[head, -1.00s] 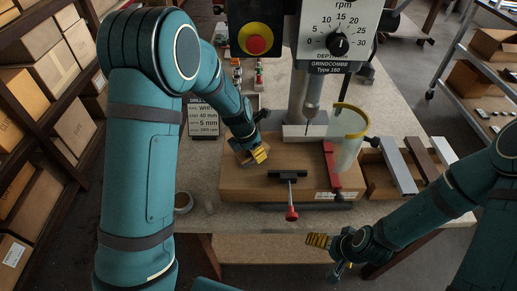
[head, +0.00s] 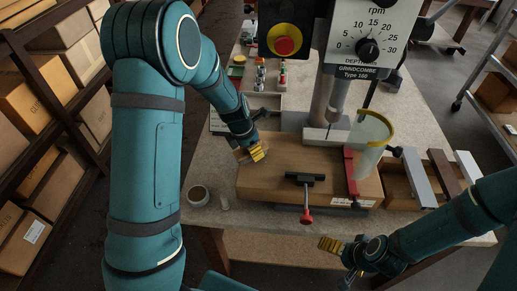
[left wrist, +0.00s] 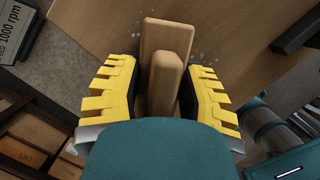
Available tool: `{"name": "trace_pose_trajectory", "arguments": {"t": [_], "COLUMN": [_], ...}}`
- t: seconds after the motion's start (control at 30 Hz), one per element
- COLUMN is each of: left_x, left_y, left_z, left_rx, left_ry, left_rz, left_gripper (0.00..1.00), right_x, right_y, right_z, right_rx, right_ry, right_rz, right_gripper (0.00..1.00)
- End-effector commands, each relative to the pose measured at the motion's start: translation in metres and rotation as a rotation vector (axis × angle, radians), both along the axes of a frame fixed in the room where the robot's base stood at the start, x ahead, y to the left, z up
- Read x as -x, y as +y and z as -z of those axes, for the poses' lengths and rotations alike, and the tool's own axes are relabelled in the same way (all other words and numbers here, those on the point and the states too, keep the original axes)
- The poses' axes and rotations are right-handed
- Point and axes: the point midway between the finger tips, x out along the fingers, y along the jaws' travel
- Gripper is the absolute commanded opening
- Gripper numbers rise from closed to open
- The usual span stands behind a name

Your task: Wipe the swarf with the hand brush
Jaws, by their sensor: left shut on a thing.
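My left gripper (head: 258,152) is low over the left end of the wooden board (head: 262,186) under the drill. In the left wrist view its yellow fingers (left wrist: 162,95) are closed around the wooden body of the hand brush (left wrist: 165,50). The bristles are hidden, so I cannot tell whether they touch the board. A few pale specks, apparently swarf (left wrist: 196,54), lie on the board beside the brush. My right gripper (head: 330,244) is in front of the board at the right, away from the brush. Its finger gap is not clear.
A black clamp with a red-tipped handle (head: 307,200) sits on the board's front. The red fence (head: 350,172) and clear guard (head: 370,140) stand to the right. Profiles (head: 418,176) lie farther right.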

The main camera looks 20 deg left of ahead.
Motion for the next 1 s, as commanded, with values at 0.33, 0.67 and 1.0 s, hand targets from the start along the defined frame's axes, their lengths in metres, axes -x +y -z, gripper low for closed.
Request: {"name": "trace_pose_trajectory", "arguments": {"t": [0.33,0.67,1.0], "left_x": [0.011,0.009,0.002], "left_y": [-0.002,-0.016,-0.04], "left_z": [0.002,0.001,0.0], "left_rx": [0.001,0.0,0.001], "left_ry": [0.0,0.001,0.0], "left_rz": [0.0,0.004,0.001], "left_gripper": [0.0,0.0,0.0], "right_x": [0.0,0.0,0.0], "right_y": [0.0,0.0,0.0], "right_z": [-0.002,-0.011,-0.024], "right_rx": [0.0,0.0,0.0], "right_ry": [0.0,0.0,0.0], "right_rz": [0.0,0.0,0.0], "right_gripper": [1.0,1.0,1.0]}}
